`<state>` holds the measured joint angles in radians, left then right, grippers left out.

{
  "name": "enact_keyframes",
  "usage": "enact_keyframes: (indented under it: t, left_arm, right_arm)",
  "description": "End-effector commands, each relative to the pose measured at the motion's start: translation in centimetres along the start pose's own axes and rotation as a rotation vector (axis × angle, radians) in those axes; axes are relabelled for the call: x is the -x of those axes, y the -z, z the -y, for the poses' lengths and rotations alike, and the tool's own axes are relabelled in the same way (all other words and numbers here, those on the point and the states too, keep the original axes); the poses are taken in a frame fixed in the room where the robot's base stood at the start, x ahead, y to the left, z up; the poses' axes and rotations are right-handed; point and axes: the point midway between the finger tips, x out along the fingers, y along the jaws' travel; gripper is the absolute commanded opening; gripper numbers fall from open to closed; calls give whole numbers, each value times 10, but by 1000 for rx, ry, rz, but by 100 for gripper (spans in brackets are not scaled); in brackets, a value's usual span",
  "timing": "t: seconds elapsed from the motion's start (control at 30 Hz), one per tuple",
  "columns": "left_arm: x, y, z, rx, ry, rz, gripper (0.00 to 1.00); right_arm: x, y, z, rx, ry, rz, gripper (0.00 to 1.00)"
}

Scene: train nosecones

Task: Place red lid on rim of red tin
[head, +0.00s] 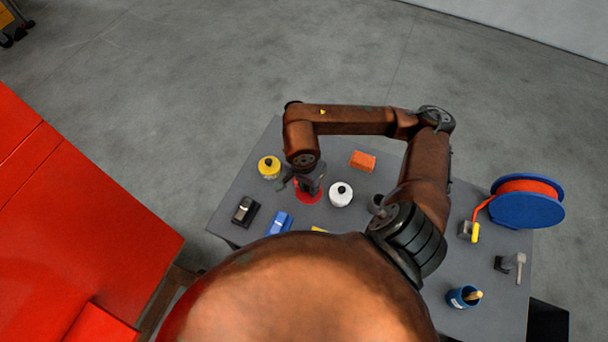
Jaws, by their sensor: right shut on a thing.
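My right gripper (309,184) reaches down over the table from above and is shut on the red lid, which its fingers mostly hide. Red surface of the red tin (308,198) shows directly below and around the fingers. The lid and the tin overlap from this angle, so I cannot tell whether the lid touches the rim or is level on it. My left gripper is not in view.
On the grey table (240,200), a yellow tin (268,170) stands left of the gripper and a white tin (341,197) close on its right. An orange block (362,161), black box (245,211), blue box (279,223) and blue cable reel (527,210) also stand there.

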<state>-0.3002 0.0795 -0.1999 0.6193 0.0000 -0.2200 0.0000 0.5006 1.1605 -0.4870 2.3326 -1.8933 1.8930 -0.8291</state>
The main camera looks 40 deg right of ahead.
Motion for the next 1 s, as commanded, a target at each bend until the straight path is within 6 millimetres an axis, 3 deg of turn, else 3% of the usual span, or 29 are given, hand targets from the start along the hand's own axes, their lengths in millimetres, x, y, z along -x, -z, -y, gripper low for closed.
enact_keyframes:
  t: [0.23, 0.4, 0.73, 1.0]
  left_arm:
    - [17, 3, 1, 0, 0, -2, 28]
    - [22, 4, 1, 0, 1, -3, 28]
    - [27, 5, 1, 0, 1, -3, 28]
    - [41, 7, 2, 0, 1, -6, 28]
  right_arm:
    - [-29, 42, 39, -4, -3, 3, 0]
    - [-64, 56, 56, -2, -3, 4, 0]
    - [-93, 69, 71, 1, -1, 3, 0]
    - [-122, 66, 72, 2, 1, 1, 0]
